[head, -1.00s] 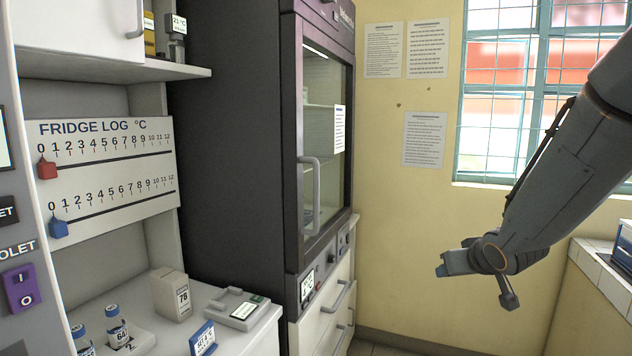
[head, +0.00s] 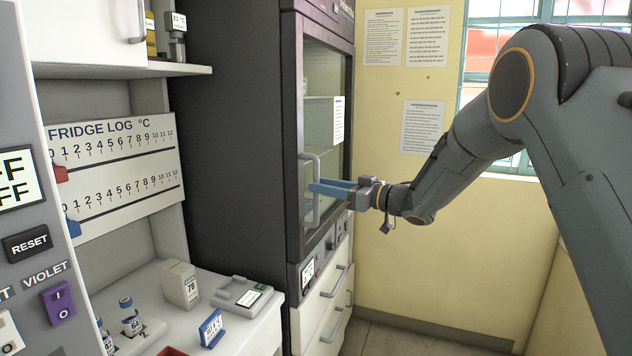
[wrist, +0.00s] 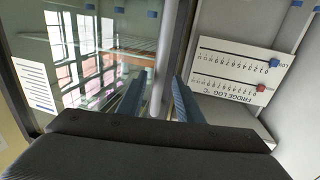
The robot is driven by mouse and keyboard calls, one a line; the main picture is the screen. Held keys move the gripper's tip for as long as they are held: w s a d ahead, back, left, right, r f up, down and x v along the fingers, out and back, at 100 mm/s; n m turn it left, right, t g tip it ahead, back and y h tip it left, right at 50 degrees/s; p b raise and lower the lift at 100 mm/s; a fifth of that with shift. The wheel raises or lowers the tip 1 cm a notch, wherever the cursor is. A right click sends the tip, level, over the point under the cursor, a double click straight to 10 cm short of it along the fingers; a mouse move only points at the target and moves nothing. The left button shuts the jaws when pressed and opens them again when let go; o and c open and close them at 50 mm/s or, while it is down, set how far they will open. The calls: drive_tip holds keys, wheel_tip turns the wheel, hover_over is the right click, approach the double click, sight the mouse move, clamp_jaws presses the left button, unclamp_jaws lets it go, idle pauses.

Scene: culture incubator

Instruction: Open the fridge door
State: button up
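The fridge is a tall dark cabinet (head: 230,130) with a glass door (head: 324,80), which is shut. The door's grey vertical handle (head: 303,170) is on its left edge in the head view. My gripper (head: 325,188) reaches from the right, its blue fingers level with the handle. In the wrist view the handle bar (wrist: 166,55) runs between the two blue fingers of my gripper (wrist: 157,100), which are apart with a gap on either side of the bar.
Drawers (head: 325,310) with handles are below the door. A yellow wall (head: 400,250) is behind. The floor to the right looks clear.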

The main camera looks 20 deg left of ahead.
drive_tip(key=shift+p+x, duration=0.35)
drive_tip(key=shift+x, duration=1.1)
drive_tip(key=shift+c, duration=0.5)
clamp_jaws()
